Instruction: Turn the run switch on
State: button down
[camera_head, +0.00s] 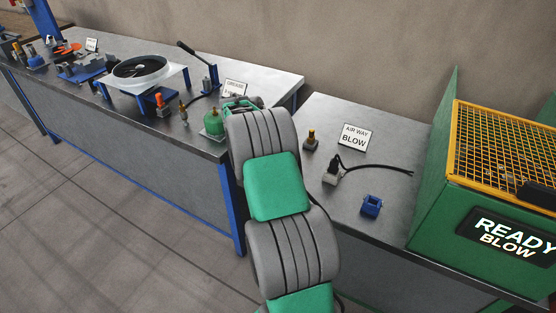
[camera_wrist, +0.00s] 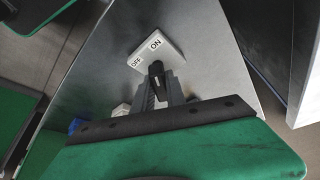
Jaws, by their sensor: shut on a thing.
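In the wrist view, a white plate (camera_wrist: 172,50) marked OFF and ON lies on the metal tabletop. The black run switch lever (camera_wrist: 156,69) stands in front of the plate, near the middle between the two words. My gripper (camera_wrist: 158,88) is shut on the lever, with one grey finger on each side of it. Which setting the switch is in cannot be told. In the head view, my arm hides the switch and most of the gripper at the right end of the left bench.
The left bench (camera_head: 285,77) holds a green container (camera_head: 213,122), a black-and-white round fixture (camera_head: 140,69) and a GREASE sign (camera_head: 235,88). A gap separates it from the right bench, with an AIR WAY BLOW sign (camera_head: 355,137), blue block (camera_head: 371,206) and green machine (camera_head: 432,215) reading READY BLOW.

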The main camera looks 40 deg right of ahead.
dwell(0.4)
jog(key=c, duration=1.4)
grip_release()
jog(key=shift+o, duration=0.2)
jog(key=v, duration=0.7)
jog(key=shift+r, duration=0.4)
jog(key=shift+a, duration=0.15)
